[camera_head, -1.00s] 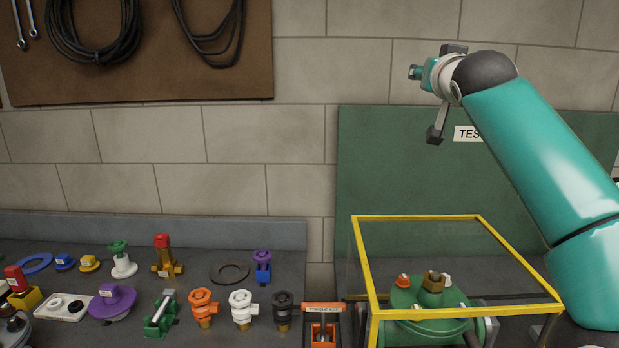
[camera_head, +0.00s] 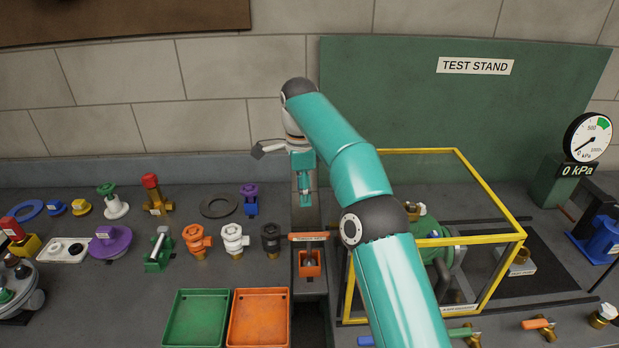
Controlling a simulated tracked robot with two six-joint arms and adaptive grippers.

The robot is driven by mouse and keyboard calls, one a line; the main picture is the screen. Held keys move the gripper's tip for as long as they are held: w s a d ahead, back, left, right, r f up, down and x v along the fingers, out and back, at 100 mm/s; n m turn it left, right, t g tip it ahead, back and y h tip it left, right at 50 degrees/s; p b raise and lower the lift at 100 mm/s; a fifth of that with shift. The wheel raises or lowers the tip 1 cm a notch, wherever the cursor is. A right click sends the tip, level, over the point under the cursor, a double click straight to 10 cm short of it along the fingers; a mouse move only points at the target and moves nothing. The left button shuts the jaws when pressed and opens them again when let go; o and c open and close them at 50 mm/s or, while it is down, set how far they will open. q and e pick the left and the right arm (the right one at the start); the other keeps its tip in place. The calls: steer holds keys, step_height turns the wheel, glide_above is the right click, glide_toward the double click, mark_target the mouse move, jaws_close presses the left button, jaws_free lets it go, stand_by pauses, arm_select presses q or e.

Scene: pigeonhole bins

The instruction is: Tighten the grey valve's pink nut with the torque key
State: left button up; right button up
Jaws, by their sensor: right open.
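The torque key (camera_head: 309,237) stands in its labelled holder, with its orange crossbar on top and an orange box (camera_head: 309,265) below. My right gripper (camera_head: 284,172) is open and empty. It is above and behind the torque key in the picture, apart from it. My right arm covers part of the yellow-framed cage. Inside the cage a green round fitting (camera_head: 437,246) shows partly. I cannot make out a grey valve with a pink nut. My left gripper is out of view.
Green (camera_head: 196,318) and orange (camera_head: 259,318) trays lie at the front. Several valves and fittings stand along the bench at left. The yellow cage frame (camera_head: 492,238) is an obstacle around the fitting. A gauge (camera_head: 588,137) at right reads near 0 kPa.

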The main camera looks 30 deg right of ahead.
steer(key=d, duration=0.1)
steer(key=m+b, duration=0.1)
steer(key=b, duration=0.4)
glide_above(309, 234)
step_height(309, 234, down, 9)
steer(key=shift+s+r, duration=0.1)
step_height(309, 234, down, 8)
steer(key=shift+r, duration=0.15)
jaws_close()
steer(key=shift+r, duration=0.1)
